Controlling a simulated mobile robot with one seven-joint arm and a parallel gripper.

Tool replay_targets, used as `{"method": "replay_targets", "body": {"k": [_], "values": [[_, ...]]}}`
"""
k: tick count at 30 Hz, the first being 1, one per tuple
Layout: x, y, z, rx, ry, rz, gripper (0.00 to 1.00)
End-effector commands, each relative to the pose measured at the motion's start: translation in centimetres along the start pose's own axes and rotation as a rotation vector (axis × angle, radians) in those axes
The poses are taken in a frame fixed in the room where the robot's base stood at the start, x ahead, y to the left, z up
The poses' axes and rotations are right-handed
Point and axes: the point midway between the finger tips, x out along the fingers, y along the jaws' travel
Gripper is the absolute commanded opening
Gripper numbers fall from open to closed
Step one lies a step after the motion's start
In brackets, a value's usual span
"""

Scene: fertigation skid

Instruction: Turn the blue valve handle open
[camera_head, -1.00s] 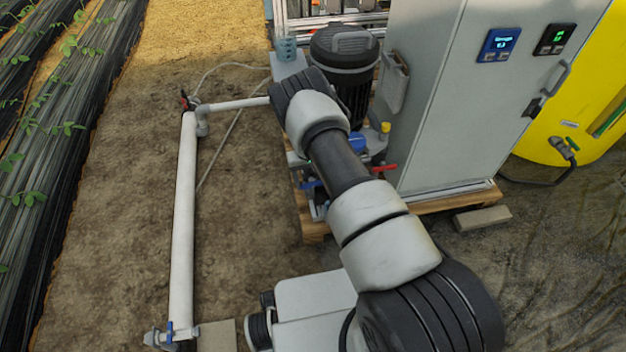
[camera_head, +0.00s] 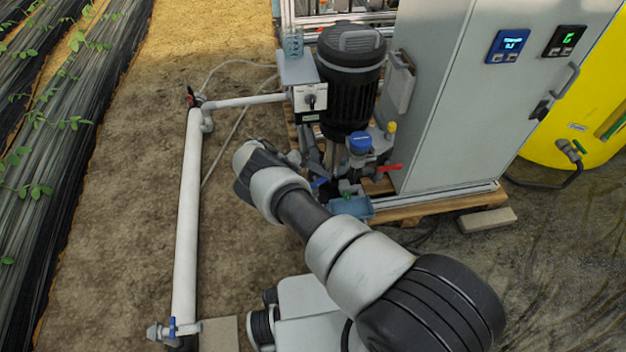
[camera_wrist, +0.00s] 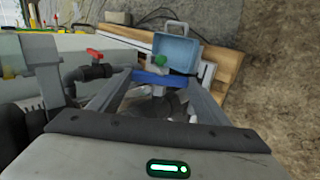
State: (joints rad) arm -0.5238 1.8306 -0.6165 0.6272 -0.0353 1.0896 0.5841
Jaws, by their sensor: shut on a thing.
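The blue valve handle (camera_wrist: 160,78) lies crosswise between my two fingertips in the wrist view. My gripper (camera_wrist: 158,84) is shut on it, one finger at each side. In the head view a small piece of the blue handle (camera_head: 319,183) shows at the pump's pipework, just beyond my wrist. My fingers are mostly hidden there. The valve body below the handle is largely hidden between the fingers in the wrist view.
A red-handled valve (camera_head: 389,168), the black pump (camera_head: 350,75) and the grey cabinet (camera_head: 440,90) are near. Another blue valve (camera_head: 171,327) sits on the white pipe (camera_head: 186,220).

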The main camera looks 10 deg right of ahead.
Motion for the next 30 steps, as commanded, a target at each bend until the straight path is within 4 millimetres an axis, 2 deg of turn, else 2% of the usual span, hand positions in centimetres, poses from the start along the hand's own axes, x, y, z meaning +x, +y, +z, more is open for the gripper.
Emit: {"method": "replay_targets", "body": {"k": [18, 19, 22, 30], "values": [[-0.01, 0.0, 0.03, 0.001, -0.003, 0.035, 0.48], [-0.01, 0.0, 0.03, 0.001, -0.003, 0.035, 0.74], [0.0, -0.01, 0.02, 0.001, -0.002, 0.034, 0.89], [-0.01, -0.05, 0.02, 0.0, -0.002, 0.033, 0.89]]}}
